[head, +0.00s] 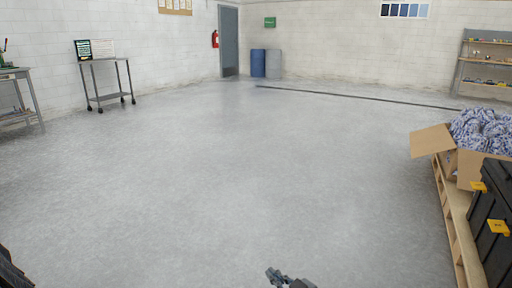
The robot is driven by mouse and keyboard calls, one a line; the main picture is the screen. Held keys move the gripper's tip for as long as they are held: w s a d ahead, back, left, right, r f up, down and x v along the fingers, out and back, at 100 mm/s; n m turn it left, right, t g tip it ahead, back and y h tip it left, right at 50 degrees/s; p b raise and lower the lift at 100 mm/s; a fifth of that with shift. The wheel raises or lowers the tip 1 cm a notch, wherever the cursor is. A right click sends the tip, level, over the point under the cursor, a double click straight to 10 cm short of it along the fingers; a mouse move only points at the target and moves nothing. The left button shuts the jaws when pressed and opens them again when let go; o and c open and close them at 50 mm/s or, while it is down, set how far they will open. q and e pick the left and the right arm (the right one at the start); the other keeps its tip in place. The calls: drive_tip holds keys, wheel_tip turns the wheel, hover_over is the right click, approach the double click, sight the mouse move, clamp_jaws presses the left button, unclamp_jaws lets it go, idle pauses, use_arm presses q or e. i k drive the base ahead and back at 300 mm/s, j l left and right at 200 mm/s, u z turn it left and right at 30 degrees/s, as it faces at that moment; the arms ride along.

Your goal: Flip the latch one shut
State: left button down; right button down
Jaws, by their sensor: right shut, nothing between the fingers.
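A black case (493,208) stands at the right edge of the head view, partly cut off by the frame. It has two yellow latches: one farther back (479,186) and one nearer (498,227). I cannot tell which is latch one, and their exact position is too small to judge. My right gripper (274,275) shows at the bottom centre, shut and empty, well to the left of the case and apart from it. My left gripper is not clearly visible.
A wooden pallet (456,214) runs along the right, with an open cardboard box (434,141) of blue-white material on it. A dark object is cut off at the bottom left corner. The grey floor (240,170) is clear.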

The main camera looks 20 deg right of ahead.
sight(475, 186)
drive_tip(key=i+l+z, duration=0.25)
drive_tip(key=i+z, duration=0.55)
drive_tip(key=i, duration=0.25)
drive_tip(key=i+j+z, duration=0.1)
drive_tip(key=i+z, duration=0.3)
drive_tip(key=i, duration=0.15)
drive_tip(key=i+j+z, duration=0.25)
drive_tip(key=i+z, duration=0.15)
drive_tip(key=i+l+z, duration=0.15)
drive_tip(key=i+l, duration=0.15)
drive_tip(key=i+l+z, duration=0.2)
drive_tip(key=i, duration=0.3)
drive_tip(key=i+l+z, duration=0.15)
drive_tip(key=i, duration=0.3)
drive_tip(key=i+l+z, duration=0.15)
drive_tip(key=i, duration=0.3)
